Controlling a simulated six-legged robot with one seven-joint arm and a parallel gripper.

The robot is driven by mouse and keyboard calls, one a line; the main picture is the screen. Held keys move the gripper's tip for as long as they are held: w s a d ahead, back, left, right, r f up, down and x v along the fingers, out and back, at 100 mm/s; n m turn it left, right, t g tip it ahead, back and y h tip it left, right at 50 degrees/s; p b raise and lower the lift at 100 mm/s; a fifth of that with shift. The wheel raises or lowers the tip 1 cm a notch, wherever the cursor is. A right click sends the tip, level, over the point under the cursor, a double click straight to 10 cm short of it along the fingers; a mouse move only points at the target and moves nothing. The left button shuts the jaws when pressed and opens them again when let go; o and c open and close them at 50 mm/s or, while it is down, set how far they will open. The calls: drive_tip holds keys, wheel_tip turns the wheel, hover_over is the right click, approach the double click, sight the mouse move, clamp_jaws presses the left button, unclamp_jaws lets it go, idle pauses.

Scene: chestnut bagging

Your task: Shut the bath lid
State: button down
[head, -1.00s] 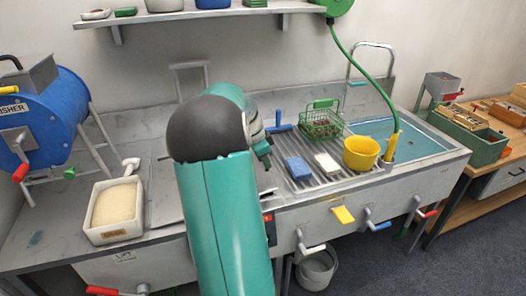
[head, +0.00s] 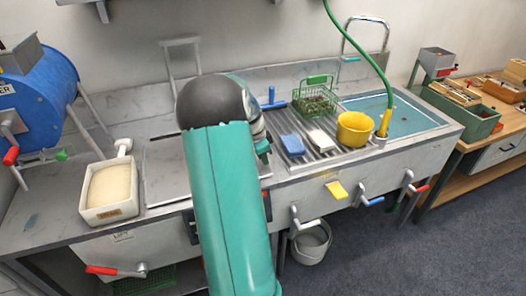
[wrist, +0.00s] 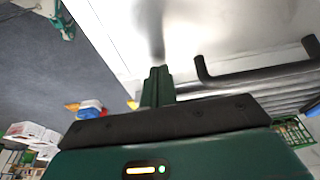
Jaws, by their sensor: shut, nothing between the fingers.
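The bath lid seems to be the flat grey panel (head: 165,180) on the left half of the steel sink counter in the head view. It looks flat or nearly flat; my arm covers its right part, so I cannot tell whether it sits fully down. In the wrist view, a pale, shiny panel (wrist: 220,25), probably the lid, fills the top, with a dark bent bar handle (wrist: 255,77) at right. My gripper (wrist: 158,72) is shut and empty, its fingertips close to this panel and left of the handle. Contact is unclear.
A white box of pale grains (head: 110,190) stands left of the lid. On the drainer (head: 325,160) are a green basket (head: 315,100), a blue block (head: 293,145), a white block (head: 322,139) and a yellow bucket (head: 354,130). Red and blue handles jut from the front.

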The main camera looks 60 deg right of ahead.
drive_tip(key=shift+x, duration=0.75)
drive_tip(key=shift+s+a+f, duration=0.1)
drive_tip(key=shift+a+f, duration=0.15)
drive_tip(key=shift+f, duration=0.1)
drive_tip(key=shift+d+r, duration=0.2)
drive_tip(key=shift+r, duration=0.25)
drive_tip(key=d+v, duration=0.1)
drive_tip(key=v, duration=1.3)
drive_tip(key=shift+s+r, duration=0.2)
drive_tip(key=shift+s, duration=0.15)
drive_tip(key=shift+a+t, duration=0.15)
drive_tip(key=shift+t, duration=0.15)
